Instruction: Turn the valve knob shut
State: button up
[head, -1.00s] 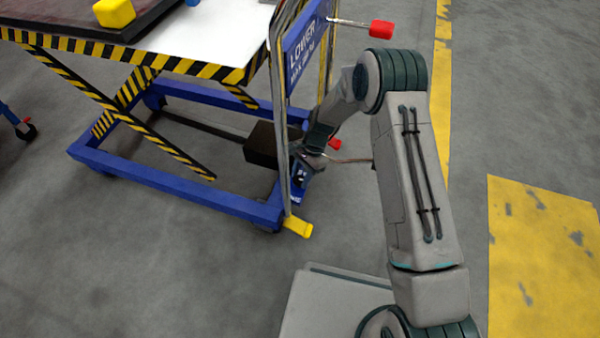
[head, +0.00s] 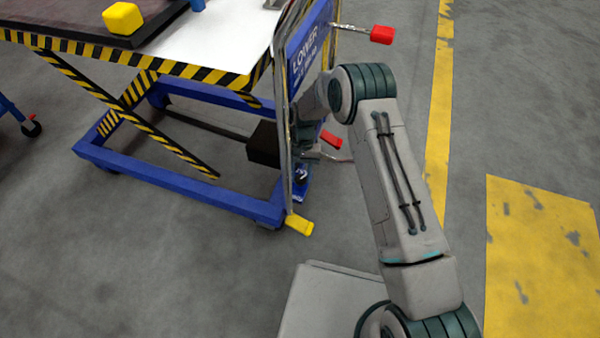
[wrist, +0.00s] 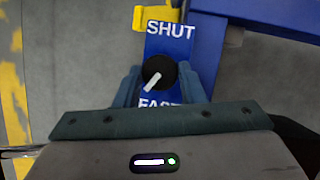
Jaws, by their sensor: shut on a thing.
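The valve knob (wrist: 159,73) is a round black dial with a white pointer line on a blue plate (wrist: 178,42). White lettering reads SHUT above the knob and FAST below it, the latter partly hidden by my gripper. The pointer slants to the lower left, towards the FAST side and away from SHUT. My gripper (wrist: 160,69) has one finger on each side of the knob and is shut on it. In the head view the small dark knob (head: 300,177) shows low on the lift cart's post, with my wrist partly behind the metal rail.
The blue lift cart (head: 180,182) has a striped table edge and a metal rail (head: 284,120) close to my wrist. A red-tipped lever (head: 381,35), a red pedal (head: 331,139) and a yellow pedal (head: 299,225) stick out nearby. Open floor lies to the right.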

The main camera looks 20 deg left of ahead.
jog(key=shift+n, duration=0.4)
jog(key=o, duration=1)
jog(key=p+v, duration=0.2)
jog(key=v, duration=0.3)
jog(key=shift+s+a, duration=0.1)
jog(key=shift+w+a+b, duration=0.4)
jog(key=shift+w+b, duration=0.85)
jog(key=shift+w, duration=0.7)
jog(key=shift+w+a+b, duration=0.4)
jog(key=shift+w+b, duration=0.8)
jog(key=shift+w, duration=0.8)
jog(key=shift+w+a+b, duration=0.35)
jog(key=shift+w+b, duration=0.9)
jog(key=shift+w, duration=0.7)
